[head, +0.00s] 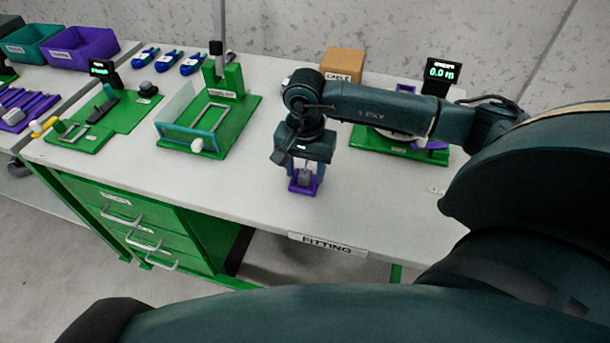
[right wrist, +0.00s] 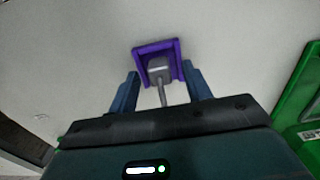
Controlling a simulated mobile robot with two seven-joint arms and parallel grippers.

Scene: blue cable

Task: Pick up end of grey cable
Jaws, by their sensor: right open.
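The grey cable end (right wrist: 158,70), a grey block-shaped connector with a short grey stem, sits in a small purple holder (right wrist: 173,45) on the white table. In the head view the holder (head: 303,189) and the grey cable end (head: 305,176) show just below my right gripper (head: 304,178). My right gripper (right wrist: 163,88) is open, with one finger on each side of the cable end and gaps between. The rest of the cable is not clear in either view. My left gripper is not in view.
A green fixture with a frame (head: 235,110) stands left of the gripper. Behind my right arm are a cardboard box (head: 343,64) and a green station with a display (head: 441,72). The white table (head: 250,190) is clear around the holder.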

